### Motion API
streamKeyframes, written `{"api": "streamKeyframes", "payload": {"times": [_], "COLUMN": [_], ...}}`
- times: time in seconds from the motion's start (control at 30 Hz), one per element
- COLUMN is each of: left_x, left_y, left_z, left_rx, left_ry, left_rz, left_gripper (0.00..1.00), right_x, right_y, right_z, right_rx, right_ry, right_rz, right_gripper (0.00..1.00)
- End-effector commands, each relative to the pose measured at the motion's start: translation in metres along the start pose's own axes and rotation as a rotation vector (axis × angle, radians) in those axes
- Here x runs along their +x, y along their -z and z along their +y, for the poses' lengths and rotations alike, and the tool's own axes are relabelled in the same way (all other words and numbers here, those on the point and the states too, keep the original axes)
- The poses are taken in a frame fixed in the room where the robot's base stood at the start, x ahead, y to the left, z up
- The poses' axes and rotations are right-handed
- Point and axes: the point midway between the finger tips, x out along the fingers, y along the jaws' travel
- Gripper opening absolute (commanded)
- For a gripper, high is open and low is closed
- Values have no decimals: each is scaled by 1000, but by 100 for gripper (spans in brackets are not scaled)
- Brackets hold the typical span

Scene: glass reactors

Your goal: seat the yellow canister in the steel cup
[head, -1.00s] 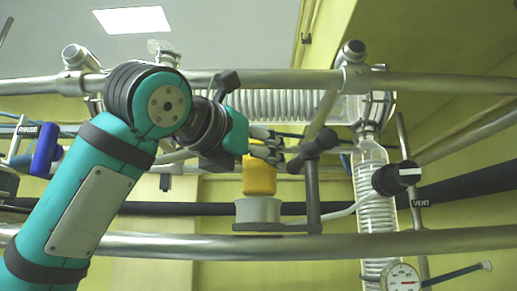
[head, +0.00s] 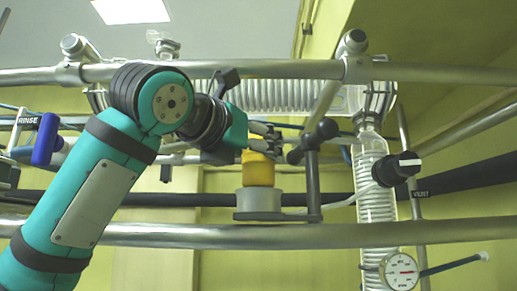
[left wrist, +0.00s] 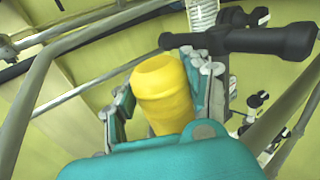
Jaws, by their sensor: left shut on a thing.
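The yellow canister (head: 258,170) stands upright at the mouth of the steel cup (head: 259,204). Its lower end meets the cup's rim in the head view; I cannot tell whether it is inside the cup or just above it. My left gripper (head: 265,140) is at the canister's upper end and shut on it. In the left wrist view the canister (left wrist: 163,95) lies between the two fingers of my left gripper (left wrist: 165,90), and the cup is hidden. My right gripper is not in view.
A dark post with a black knob (head: 318,140) stands just right of the canister. A steel rail (head: 300,236) runs below the cup, and another (head: 440,73) crosses above. A glass coil column (head: 372,190), black vent knob (head: 397,169) and gauge (head: 399,271) are at right.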

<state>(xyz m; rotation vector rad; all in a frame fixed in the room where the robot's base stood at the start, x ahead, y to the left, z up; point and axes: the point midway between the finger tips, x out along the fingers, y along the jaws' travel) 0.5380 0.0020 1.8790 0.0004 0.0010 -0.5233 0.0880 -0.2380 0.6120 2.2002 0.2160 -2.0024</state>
Motion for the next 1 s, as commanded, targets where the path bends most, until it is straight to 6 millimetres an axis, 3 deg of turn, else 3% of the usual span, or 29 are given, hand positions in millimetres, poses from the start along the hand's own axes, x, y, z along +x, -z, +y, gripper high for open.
{"api": "streamKeyframes", "payload": {"times": [1.0], "left_x": [1], "left_y": [12], "left_z": [-1], "left_rx": [0], "left_ry": [0], "left_rz": [-1], "left_gripper": [15], "right_x": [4], "right_y": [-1], "right_z": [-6], "right_rx": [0], "right_ry": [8], "right_rz": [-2], "right_gripper": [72]}}
